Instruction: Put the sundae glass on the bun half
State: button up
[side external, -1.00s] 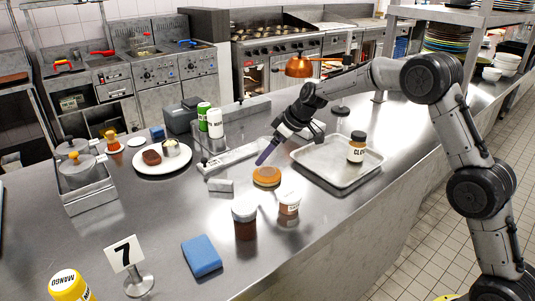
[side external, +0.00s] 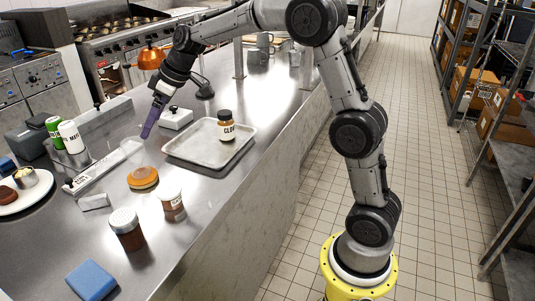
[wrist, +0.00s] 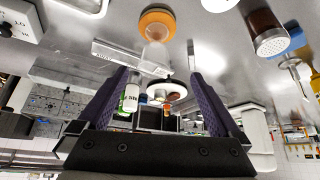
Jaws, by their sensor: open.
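The bun half (side external: 143,178) is a flat orange-brown round lying on the steel counter. In the wrist view the bun half (wrist: 157,18) is at the top centre. A faint, clear shape next to it, which looks like the sundae glass (side external: 132,147), stands just behind the bun half; its outline is hard to make out. In the wrist view the glass (wrist: 155,54) appears between the bun half and my fingertips. My gripper (side external: 146,134) has purple fingers, near and above the glass. In the wrist view my gripper (wrist: 158,73) is spread wide, with nothing held between the fingers.
A metal tray (side external: 187,154) with a clove jar (side external: 227,128) is to the right. Two brown jars (side external: 127,232) (side external: 173,207) stand in front of the bun half. A blue block (side external: 91,280) lies at the front. Cans (side external: 71,138) and a white plate (side external: 40,190) are to the left.

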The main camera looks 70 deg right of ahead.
jog(key=s+a+r+m, duration=0.15)
jog(key=s+r, duration=0.25)
jog(key=s, duration=0.8)
jog(key=s+f+m+h, duration=0.1)
jog(key=s+f, duration=0.1)
jog(key=s, duration=1)
jog(key=s+f+m+h, duration=0.1)
jog(key=s+f+m, duration=0.1)
jog(key=s, duration=1.1)
jog(key=shift+s+a+f+h, duration=0.3)
jog(key=shift+f+h, duration=0.1)
jog(key=shift+f, duration=0.15)
